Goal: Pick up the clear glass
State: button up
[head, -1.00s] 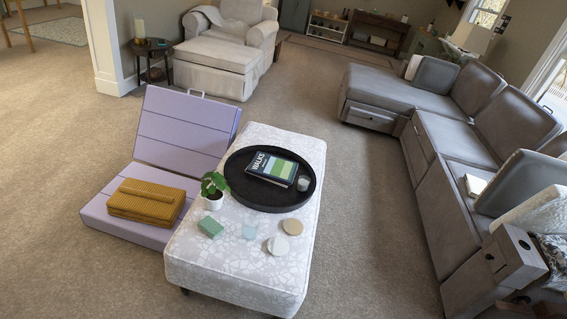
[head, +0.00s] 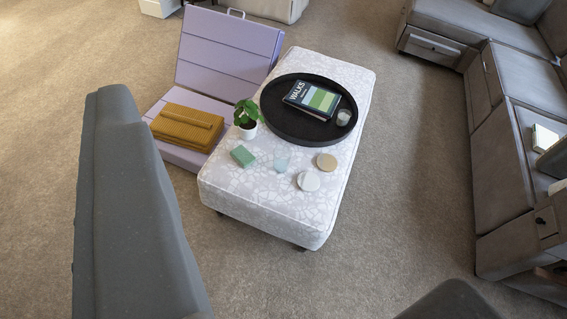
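A small clear glass (head: 343,117) stands on the right side of a round black tray (head: 277,121), beside a book. The tray lies on a pale patterned ottoman (head: 262,207). A pale, see-through bluish piece (head: 281,165) also sits on the ottoman in front of the tray; its exact shape is too small to tell. I cannot make out my gripper's fingers in this view. Large dark grey parts, seemingly mine, fill the left side and show at the bottom right edge. Nothing is seen touching the glass.
On the ottoman are the book (head: 313,98), a potted plant (head: 247,119), a green block (head: 243,156), a tan disc (head: 326,162) and a whitish disc (head: 308,181). A lilac folding seat (head: 222,55) with a mustard blanket (head: 186,126) stands left. A grey sofa (head: 490,140) stands right, with carpet between.

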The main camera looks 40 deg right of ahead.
aim_at(282, 154)
jog(key=z, duration=0.05)
jog(key=i, duration=1)
jog(key=u, duration=0.05)
